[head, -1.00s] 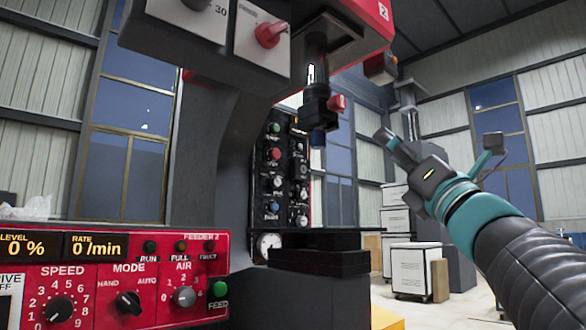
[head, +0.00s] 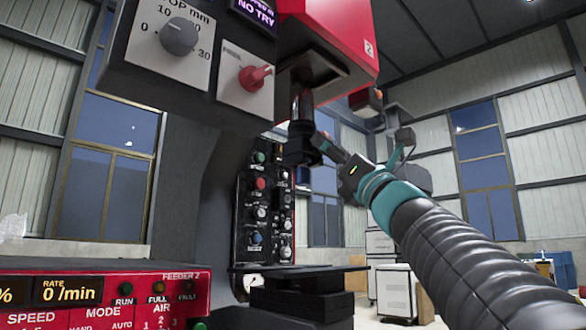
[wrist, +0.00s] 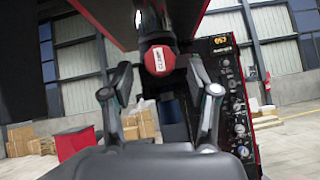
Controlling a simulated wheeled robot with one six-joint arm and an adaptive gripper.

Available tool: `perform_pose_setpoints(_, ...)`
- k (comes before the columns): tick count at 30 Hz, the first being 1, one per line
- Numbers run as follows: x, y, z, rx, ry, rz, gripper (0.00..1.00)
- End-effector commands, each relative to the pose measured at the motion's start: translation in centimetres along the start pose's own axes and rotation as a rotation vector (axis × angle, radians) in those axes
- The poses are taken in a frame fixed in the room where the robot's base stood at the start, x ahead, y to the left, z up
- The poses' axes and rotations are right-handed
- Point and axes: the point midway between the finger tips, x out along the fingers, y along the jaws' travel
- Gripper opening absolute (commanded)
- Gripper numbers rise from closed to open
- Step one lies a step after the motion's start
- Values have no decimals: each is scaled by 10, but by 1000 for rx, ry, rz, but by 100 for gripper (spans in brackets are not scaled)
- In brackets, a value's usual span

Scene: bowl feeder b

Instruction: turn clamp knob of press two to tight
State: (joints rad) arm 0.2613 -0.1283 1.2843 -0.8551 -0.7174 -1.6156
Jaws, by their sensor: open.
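The clamp knob (wrist: 160,60) is a red round cap with a white label band reading CLAMP, facing me in the wrist view. It sits below the red head of press two (head: 330,25), which is marked 2. My gripper (wrist: 160,72) is open, with one finger on each side of the knob and slightly below it. I cannot tell whether either finger touches it. In the head view my gripper (head: 322,143) is beside the dark ram (head: 301,108), and its fingers hide the knob there.
A black panel of knobs (head: 265,205) stands behind. The dark press table (head: 300,268) lies below. The red feeder panel (head: 90,300) is at lower left.

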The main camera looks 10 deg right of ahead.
Motion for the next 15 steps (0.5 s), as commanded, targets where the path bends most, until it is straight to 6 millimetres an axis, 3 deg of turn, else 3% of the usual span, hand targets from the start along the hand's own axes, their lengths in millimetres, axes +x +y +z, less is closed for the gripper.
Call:
perform_pose_setpoints(5,14,0,0,1,0,1,60)
perform_pose_setpoints(15,15,0,0,1,0,-1,57)
